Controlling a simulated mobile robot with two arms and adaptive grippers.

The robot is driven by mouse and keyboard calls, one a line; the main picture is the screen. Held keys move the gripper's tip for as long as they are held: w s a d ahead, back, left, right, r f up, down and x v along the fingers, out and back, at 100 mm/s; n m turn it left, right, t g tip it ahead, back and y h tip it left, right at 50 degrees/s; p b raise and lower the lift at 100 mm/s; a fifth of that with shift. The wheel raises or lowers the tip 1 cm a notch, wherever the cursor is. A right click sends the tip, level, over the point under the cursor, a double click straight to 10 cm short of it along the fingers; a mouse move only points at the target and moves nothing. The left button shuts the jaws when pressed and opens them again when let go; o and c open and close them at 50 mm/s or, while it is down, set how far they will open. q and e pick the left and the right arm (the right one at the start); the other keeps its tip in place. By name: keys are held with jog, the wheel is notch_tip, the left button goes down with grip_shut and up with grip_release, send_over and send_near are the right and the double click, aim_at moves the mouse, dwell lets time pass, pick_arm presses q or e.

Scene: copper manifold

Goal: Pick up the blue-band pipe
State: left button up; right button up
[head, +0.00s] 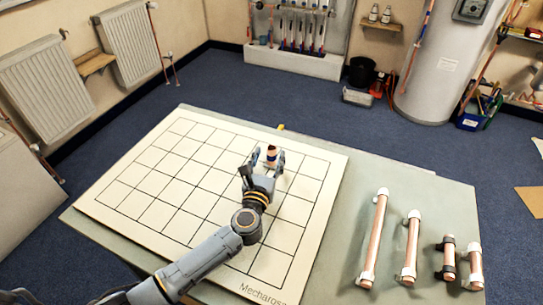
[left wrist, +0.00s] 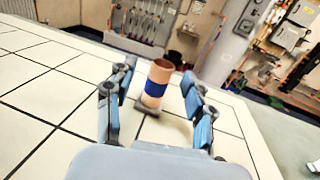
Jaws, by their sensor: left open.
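The blue-band pipe (head: 271,152) is a short copper tube with a dark blue band, standing upright on the white grid board (head: 152,212). It also shows in the left wrist view (left wrist: 158,74), where its open top end is visible. My left gripper (head: 268,158) is open, with one finger on each side of the pipe. In the left wrist view the fingers (left wrist: 158,98) stand apart, with visible gaps to the pipe on both sides. My right gripper is not in view.
Several copper pipes with white or black end fittings, including a long one (head: 375,238) and a black-fitted one (head: 446,259), lie at the table's right side. The green-grey table (head: 428,192) has free room behind them. A radiator (head: 46,88) and a cylinder tank (head: 445,65) stand beyond.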

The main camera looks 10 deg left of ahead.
aim_at(271, 153)
pick_arm(q)
jog(key=w, duration=0.3)
jog(key=shift+w+d, duration=0.1)
jog(key=shift+w, duration=0.15)
jog(key=shift+r, duration=0.1)
jog(key=shift+s, duration=0.1)
jog(key=shift+c, duration=0.4)
grip_shut()
jog(key=shift+r, duration=0.1)
